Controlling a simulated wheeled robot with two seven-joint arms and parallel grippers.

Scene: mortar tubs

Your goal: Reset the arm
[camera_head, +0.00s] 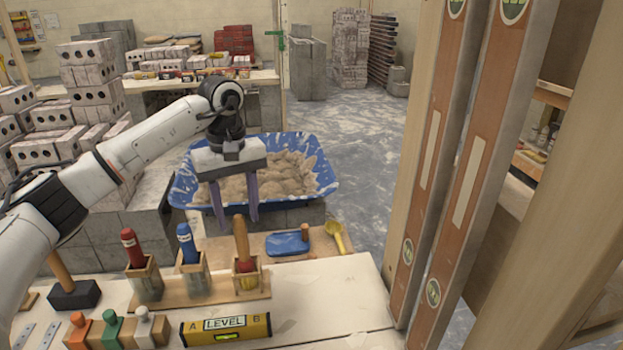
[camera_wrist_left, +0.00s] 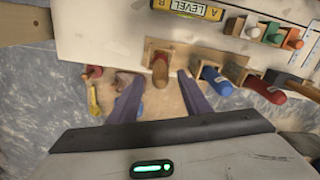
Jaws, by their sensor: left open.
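My left gripper (camera_head: 234,205) comes in from the left in the head view. Its two purple fingers point down, apart and empty, in front of the blue mortar tub (camera_head: 325,178) and behind the tool rack on the bench. In the left wrist view the open fingers (camera_wrist_left: 158,92) show on either side of the handle with the orange-brown grip (camera_wrist_left: 160,70). That handle (camera_head: 241,238) stands in the right-hand holder of the rack in the head view. I cannot tell whether the fingers touch anything. My right gripper is in neither view.
The bench (camera_head: 330,285) carries a yellow level (camera_head: 226,330), red (camera_head: 131,248) and blue (camera_head: 187,243) handles in holders, and a black-headed mallet (camera_head: 74,294). A blue float (camera_head: 288,243) and yellow tool (camera_head: 338,236) lie beyond. Tall wooden levels (camera_head: 475,170) stand at right.

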